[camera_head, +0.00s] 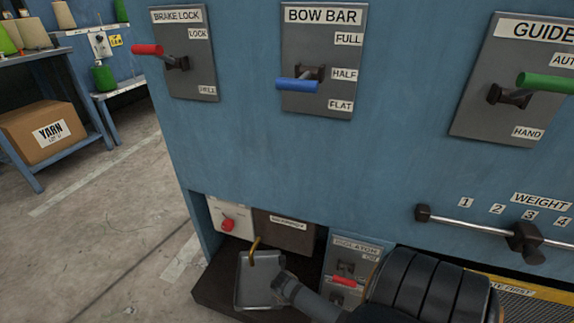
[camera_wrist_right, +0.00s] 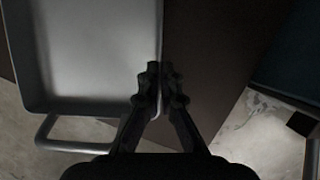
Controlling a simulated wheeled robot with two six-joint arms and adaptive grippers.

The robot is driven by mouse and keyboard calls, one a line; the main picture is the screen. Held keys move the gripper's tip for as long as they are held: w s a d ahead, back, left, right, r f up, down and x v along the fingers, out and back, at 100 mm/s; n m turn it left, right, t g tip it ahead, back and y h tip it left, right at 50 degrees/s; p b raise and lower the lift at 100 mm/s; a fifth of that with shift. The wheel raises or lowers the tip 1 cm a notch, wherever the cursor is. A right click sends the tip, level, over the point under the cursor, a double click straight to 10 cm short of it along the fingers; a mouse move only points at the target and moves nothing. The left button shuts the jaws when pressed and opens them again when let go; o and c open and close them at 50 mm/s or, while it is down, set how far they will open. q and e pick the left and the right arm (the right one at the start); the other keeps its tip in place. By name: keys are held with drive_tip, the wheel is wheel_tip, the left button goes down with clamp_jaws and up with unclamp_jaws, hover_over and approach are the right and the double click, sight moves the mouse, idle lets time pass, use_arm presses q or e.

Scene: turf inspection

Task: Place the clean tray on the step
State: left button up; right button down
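The clean tray is a shallow grey metal tray (camera_head: 258,293) at the bottom centre of the head view, over the dark brown step (camera_head: 211,287). Whether it rests on the step or hangs just above it I cannot tell. My right gripper (camera_head: 279,284) reaches it from the right. A dark brown surface (camera_wrist_right: 215,60) lies beside and below the tray. My left gripper is out of view.
A blue machine panel (camera_head: 230,150) rises behind, with levers above. Open floor (camera_head: 100,240) lies left.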

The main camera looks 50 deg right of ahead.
drive_tip(key=shift+s, duration=0.1)
drive_tip(key=c, duration=1.5)
unclamp_jaws()
